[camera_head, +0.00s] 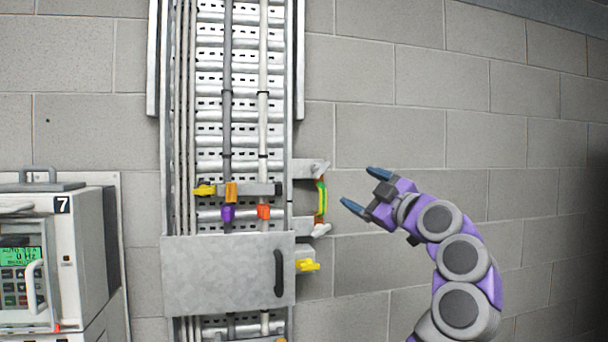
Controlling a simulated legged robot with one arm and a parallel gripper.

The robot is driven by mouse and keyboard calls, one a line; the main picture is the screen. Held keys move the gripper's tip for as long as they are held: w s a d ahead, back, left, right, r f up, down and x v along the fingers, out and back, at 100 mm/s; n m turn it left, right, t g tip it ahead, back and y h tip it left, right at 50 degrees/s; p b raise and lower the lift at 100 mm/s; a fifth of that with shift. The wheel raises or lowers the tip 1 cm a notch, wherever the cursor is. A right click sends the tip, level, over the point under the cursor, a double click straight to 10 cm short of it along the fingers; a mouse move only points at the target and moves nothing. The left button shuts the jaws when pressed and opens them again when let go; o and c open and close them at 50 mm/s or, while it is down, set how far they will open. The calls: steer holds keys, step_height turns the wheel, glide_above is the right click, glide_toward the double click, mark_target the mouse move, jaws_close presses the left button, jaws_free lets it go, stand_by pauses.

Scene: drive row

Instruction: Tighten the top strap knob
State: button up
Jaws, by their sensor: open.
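A yellow knob (204,190) sits at the left end of a grey strap bar (258,189) that crosses the cables of a vertical metal cable tray. It is the highest yellow knob in view. A second yellow knob (307,265) is lower, on a bracket right of the cover plate. My gripper (366,190) is open, its two dark blue fingertips apart and pointing left. It is empty, to the right of the tray, about level with the strap bar in the picture. It appears apart from both knobs.
A bracket (305,225) with a yellow-green strip (321,198) sticks out from the tray's right side, between tray and gripper. A grey cover plate (220,275) with a black handle (279,273) spans the tray below. A drive unit (75,250) marked 7 stands left.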

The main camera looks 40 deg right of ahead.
mark_target(324, 171)
steer(key=shift+n, duration=0.3)
steer(key=p+x, duration=0.5)
steer(key=x, duration=1)
steer(key=shift+w+r+p, duration=0.2)
steer(key=shift+w+p, duration=0.05)
steer(key=shift+p, duration=0.15)
steer(key=shift+x, duration=0.85)
steer(key=shift+c, duration=0.5)
steer(key=shift+f, duration=0.1)
steer(key=c, duration=0.9)
steer(key=shift+o, duration=0.2)
